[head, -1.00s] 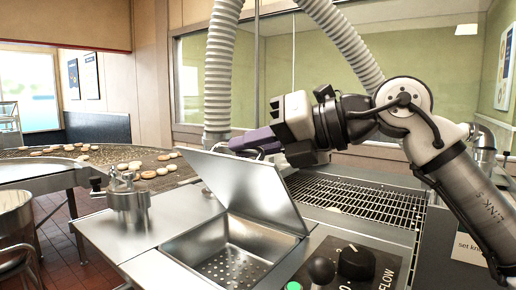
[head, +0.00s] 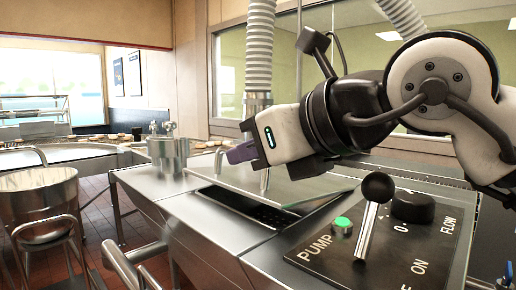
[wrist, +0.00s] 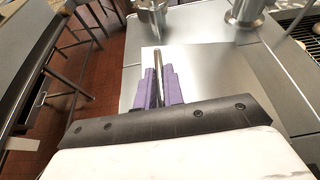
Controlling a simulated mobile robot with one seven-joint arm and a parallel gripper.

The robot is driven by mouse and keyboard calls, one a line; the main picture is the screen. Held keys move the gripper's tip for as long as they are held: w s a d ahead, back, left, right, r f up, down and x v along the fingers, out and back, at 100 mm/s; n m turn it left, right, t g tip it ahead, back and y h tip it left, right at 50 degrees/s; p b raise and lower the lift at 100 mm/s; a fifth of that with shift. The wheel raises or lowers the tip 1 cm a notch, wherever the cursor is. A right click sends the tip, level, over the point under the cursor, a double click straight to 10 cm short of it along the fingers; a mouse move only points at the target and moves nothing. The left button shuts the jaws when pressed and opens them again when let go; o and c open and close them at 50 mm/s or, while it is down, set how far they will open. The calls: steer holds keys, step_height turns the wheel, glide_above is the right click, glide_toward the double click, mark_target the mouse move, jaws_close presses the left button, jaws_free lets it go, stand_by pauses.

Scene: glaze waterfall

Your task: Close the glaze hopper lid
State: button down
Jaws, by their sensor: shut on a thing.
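The glaze hopper lid (head: 305,186) is a flat steel panel, tilted low over the hopper (head: 248,207). A dark gap shows between the lid's near edge and the hopper rim, with part of the perforated basin inside. My gripper (head: 238,154) is above the lid, its purple fingers pointing left. In the wrist view my gripper (wrist: 158,82) is shut on the lid handle (wrist: 157,60), a thin metal bar between the two fingers. The shiny lid (wrist: 195,65) spreads beneath them. My gripper hides part of the lid in the head view.
A control panel (head: 372,240) with a black-knobbed lever (head: 377,187), a green button (head: 342,224) and a dial (head: 413,205) is at near right. A steel pot (head: 167,150) stands behind left. A hose (head: 259,50) hangs behind the hopper. A round steel vessel (head: 38,205) is at left.

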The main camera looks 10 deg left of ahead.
steer(key=shift+s+a+f, duration=0.1)
steer(key=shift+f, duration=0.2)
steer(key=c, duration=1.5)
jaws_free()
steer(key=v, duration=1.3)
steer(key=shift+s+d, duration=0.25)
steer(key=shift+s, duration=0.05)
steer(key=shift+s+r, duration=0.1)
